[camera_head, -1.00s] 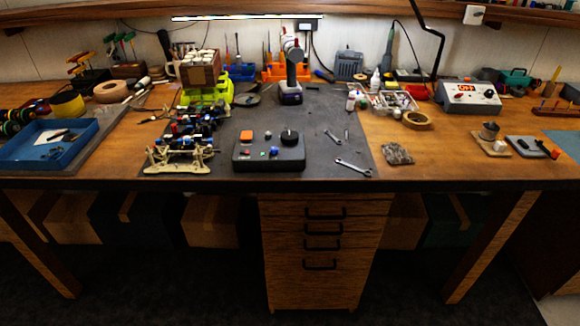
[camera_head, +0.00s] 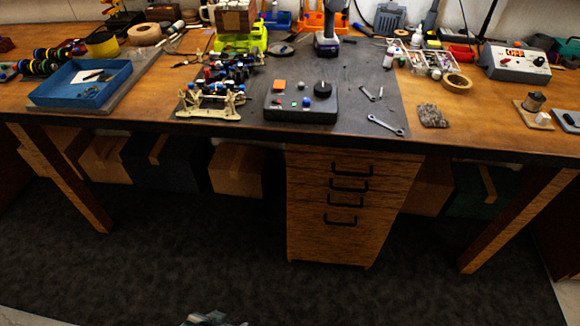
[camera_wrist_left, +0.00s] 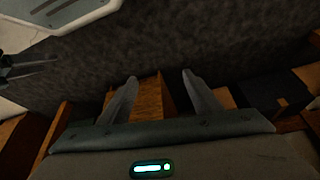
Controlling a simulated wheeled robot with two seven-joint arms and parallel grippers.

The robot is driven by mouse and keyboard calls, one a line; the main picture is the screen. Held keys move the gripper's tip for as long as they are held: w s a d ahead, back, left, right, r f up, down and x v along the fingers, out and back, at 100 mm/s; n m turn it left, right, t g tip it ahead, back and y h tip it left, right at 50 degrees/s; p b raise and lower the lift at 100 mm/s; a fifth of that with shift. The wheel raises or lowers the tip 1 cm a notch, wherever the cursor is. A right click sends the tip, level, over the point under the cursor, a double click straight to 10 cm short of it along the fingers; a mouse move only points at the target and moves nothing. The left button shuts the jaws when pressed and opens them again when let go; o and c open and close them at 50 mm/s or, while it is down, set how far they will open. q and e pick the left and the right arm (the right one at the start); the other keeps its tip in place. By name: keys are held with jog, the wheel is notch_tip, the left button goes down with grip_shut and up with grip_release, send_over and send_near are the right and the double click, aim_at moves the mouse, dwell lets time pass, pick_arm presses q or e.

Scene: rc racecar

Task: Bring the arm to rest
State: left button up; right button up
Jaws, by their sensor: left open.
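In the left wrist view, my left gripper (camera_wrist_left: 158,82) has its two grey fingers spread apart with nothing between them. It hangs over the dark floor, with the wooden undersides of the bench beyond its fingertips. A dark, pronged part at the left edge of that view looks like my right gripper (camera_wrist_left: 28,68); its jaws are too dark to read. At the bottom edge of the head view only a small grey piece of one of my arms shows, and I cannot tell which arm. Neither gripper shows above the bench top.
The workbench (camera_head: 150,115) carries a car chassis (camera_head: 215,90), a black control box (camera_head: 302,102), a blue tray (camera_head: 80,84) and wrenches (camera_head: 385,125). A drawer cabinet (camera_head: 335,240) and several boxes stand underneath. The dark floor (camera_head: 180,270) in front is clear.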

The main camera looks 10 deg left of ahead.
pick_arm(q)
jog(key=s+d+f+t, duration=0.1)
jog(key=f, duration=0.9)
jog(key=s+d+f+t+h, duration=0.1)
jog(key=d+f, duration=0.1)
jog(key=f, duration=0.8)
jog(key=shift+s+f, duration=0.2)
dwell(0.5)
